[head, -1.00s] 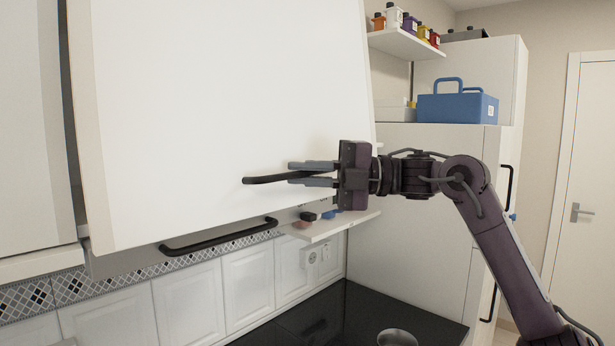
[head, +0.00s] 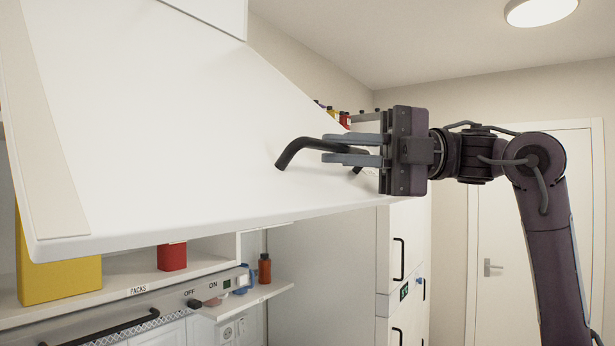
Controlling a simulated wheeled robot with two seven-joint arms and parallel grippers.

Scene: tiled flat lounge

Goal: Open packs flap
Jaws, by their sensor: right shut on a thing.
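The white packs flap (head: 170,120) fills the upper left of the head view, tilted up with its lower edge swung out toward me. Its black bar handle (head: 296,150) is on its face near the right side. My right gripper (head: 345,150) is shut on this handle, its arm coming in from the right. Below the flap, the open compartment shows a shelf edge labelled PACKS (head: 139,291). A yellow box (head: 58,278) and a red container (head: 172,257) stand inside; the flap hides their tops. My left gripper is not in view.
A small side shelf (head: 250,298) with an orange-brown bottle (head: 264,268) is below the flap, beside an OFF/ON panel. Another black bar handle (head: 110,328) is at lower left. Tall white cabinets (head: 403,230) and a door (head: 490,230) stand behind my right arm.

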